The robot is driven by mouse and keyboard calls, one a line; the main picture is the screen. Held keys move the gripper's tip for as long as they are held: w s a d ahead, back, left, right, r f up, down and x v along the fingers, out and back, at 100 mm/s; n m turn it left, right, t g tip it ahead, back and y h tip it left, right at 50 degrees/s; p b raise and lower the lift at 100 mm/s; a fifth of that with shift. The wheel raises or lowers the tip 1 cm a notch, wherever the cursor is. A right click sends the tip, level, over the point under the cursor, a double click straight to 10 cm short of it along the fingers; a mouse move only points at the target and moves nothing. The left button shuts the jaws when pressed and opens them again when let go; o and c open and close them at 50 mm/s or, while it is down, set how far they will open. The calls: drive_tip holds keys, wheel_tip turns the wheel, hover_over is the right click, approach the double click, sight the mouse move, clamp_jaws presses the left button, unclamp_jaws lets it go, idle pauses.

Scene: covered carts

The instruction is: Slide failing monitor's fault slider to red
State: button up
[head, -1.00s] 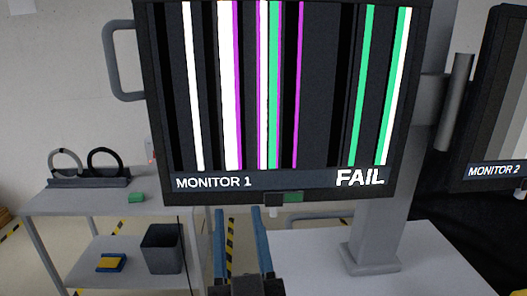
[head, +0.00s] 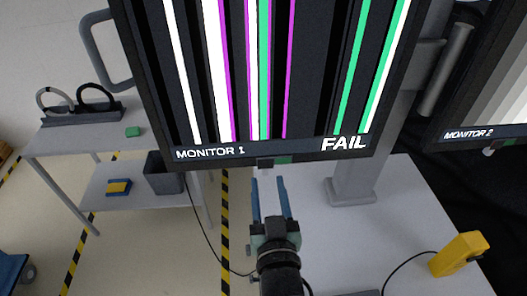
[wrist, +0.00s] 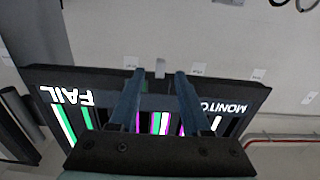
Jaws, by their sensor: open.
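Monitor 1 (head: 250,152) shows coloured vertical stripes and the word FAIL. It also shows upside down in the wrist view (wrist: 82,81). Its fault slider (head: 283,160) sits at the bottom edge, with a dark part at left and a green part at right. In the wrist view a small pale knob (wrist: 160,68) stands at that edge. My gripper (head: 268,182) is open and empty just below the slider in the head view. In the wrist view its two fingers (wrist: 159,76) stand either side of the knob; I cannot tell whether they touch it.
Monitor 2 (head: 480,125) is at the right, partly out of view. A yellow device (head: 459,254) stands on the white cart top (head: 330,245) below. At left, a shelf cart (head: 75,138) holds a grey bin (head: 163,175) and small items. A black cable hangs near my arm.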

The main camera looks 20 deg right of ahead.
drive_tip(key=p+x, duration=0.1)
drive_tip(key=x, duration=0.7)
drive_tip(key=shift+w, duration=0.15)
clamp_jaws()
idle(1.2)
